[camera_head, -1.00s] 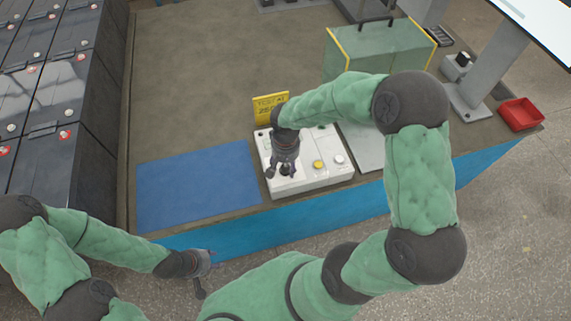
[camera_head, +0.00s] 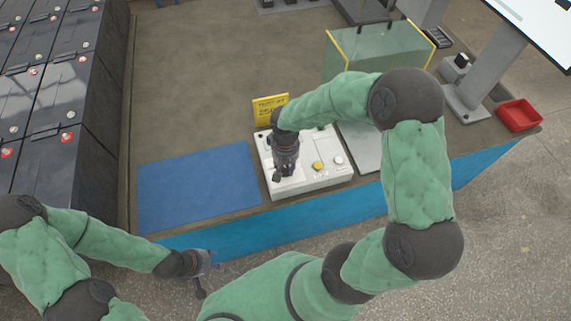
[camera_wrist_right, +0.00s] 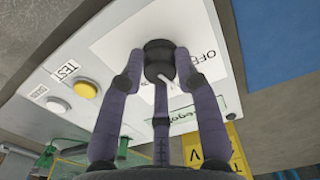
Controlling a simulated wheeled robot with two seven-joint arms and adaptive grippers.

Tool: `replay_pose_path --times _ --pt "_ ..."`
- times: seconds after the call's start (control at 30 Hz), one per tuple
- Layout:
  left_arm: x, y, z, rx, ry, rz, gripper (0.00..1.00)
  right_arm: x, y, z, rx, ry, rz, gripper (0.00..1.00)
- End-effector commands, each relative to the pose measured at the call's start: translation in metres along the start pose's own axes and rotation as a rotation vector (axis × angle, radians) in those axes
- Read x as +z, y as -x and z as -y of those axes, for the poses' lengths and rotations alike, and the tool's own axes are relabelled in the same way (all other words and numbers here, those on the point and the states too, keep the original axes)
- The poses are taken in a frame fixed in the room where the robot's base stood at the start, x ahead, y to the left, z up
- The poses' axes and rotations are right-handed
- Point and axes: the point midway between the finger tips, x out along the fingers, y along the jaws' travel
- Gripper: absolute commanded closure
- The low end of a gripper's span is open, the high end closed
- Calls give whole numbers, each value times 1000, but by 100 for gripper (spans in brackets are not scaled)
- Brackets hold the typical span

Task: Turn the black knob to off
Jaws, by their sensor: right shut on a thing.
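The black knob (camera_wrist_right: 158,58) sits on the white control panel (camera_head: 325,178), beside a printed OFF label in the right wrist view. A pale pointer mark shows on the knob. My right gripper (camera_wrist_right: 160,80) has its fingers closed around the knob's sides. In the head view my right gripper (camera_head: 283,172) is over the panel's left part and hides the knob. My left gripper (camera_head: 204,278) hangs in front of the table's front edge, away from the panel; its finger opening is too small to judge.
The panel has a yellow button (camera_wrist_right: 85,88) by a TEST label and a white button (camera_wrist_right: 57,105). A yellow sign (camera_head: 268,108) stands behind it. A blue mat (camera_head: 195,187) lies to the left, a red bin (camera_head: 519,115) far right. Black batteries (camera_head: 60,100) stand left.

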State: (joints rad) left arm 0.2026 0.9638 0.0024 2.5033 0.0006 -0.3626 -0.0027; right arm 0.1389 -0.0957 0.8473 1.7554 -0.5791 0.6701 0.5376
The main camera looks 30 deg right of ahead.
Motion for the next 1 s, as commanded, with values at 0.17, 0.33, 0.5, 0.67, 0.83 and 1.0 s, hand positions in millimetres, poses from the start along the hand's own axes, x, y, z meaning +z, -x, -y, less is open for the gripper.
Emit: replay_pose_path --times 0.17,0.33,0.5,0.67,0.83,1.0 --pt "0 10 -3 0 0 0 60 -2 3 0 -1 164 -5 100" --pt "1 17 -6 0 0 0 60 -2 3 0 -1 325 -5 100" --pt "1 24 -9 0 0 0 60 -2 3 0 -1 481 -5 100" --pt "1 31 -11 0 0 0 60 -2 3 1 0 609 -7 100" --pt "1 36 -13 0 0 0 60 -2 3 1 0 716 -7 100" --pt "2 39 -14 0 0 0 60 -3 2 1 1 789 -9 100"
